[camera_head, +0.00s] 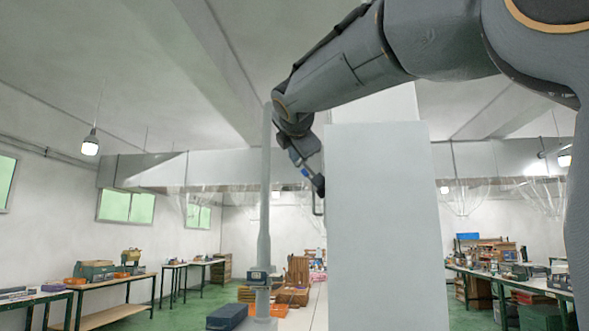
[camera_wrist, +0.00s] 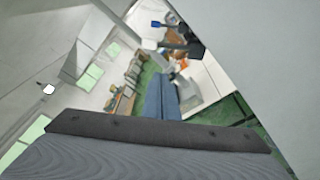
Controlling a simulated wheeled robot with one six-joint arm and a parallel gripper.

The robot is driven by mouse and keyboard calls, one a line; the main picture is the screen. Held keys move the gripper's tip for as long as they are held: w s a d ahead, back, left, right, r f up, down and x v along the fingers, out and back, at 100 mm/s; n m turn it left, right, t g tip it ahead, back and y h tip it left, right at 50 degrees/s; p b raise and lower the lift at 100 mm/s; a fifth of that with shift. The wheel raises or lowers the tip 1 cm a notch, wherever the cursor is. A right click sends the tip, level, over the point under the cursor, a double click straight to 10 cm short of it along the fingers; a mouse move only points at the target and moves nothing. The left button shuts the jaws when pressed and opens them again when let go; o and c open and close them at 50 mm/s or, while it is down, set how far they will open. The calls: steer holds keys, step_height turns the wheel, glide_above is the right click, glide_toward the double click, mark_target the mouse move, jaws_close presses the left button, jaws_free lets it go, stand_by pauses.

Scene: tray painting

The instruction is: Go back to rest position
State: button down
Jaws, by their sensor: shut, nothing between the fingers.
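My arm reaches in from the upper right of the head view and bends down at its wrist. My gripper (camera_head: 318,188) hangs at the arm's end, small and dark, just left of a tall pale panel (camera_head: 375,235). It looks shut, and I see nothing held in it. A gap to the panel cannot be judged from this view. In the wrist view, a large pale surface (camera_wrist: 275,50) fills the upper right, and a dark grey ribbed part covers the bottom.
A grey upright pole (camera_head: 265,200) stands left of my gripper. A bench (camera_head: 120,281) runs along the left, and a cluttered workbench (camera_head: 515,278) stands at the right. A dark blue box (camera_head: 227,316) sits low near the pole. Green floor shows between the benches.

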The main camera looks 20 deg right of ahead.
steer(key=shift+b+v, duration=0.45)
steer(key=shift+v, duration=1.65)
steer(key=w+a+f+m+g+y, duration=0.15)
steer(key=f+m+g, duration=0.25)
steer(key=f, duration=1.6)
steer(key=a+f+m+g+y, duration=0.25)
steer(key=f+m, duration=0.25)
steer(key=f, duration=1.6)
steer(key=s+a+f+m+g, duration=0.1)
steer(key=s+f+m+g, duration=0.3)
steer(key=s+f, duration=0.8)
steer(key=s+a+f+m+g+y, duration=0.1)
steer(key=s+f+m+g, duration=0.3)
steer(key=s+f+m, duration=0.4)
steer(key=s+a+f, duration=0.1)
steer(key=s+f, duration=0.4)
steer(key=f, duration=0.7)
steer(key=shift+y, duration=0.3)
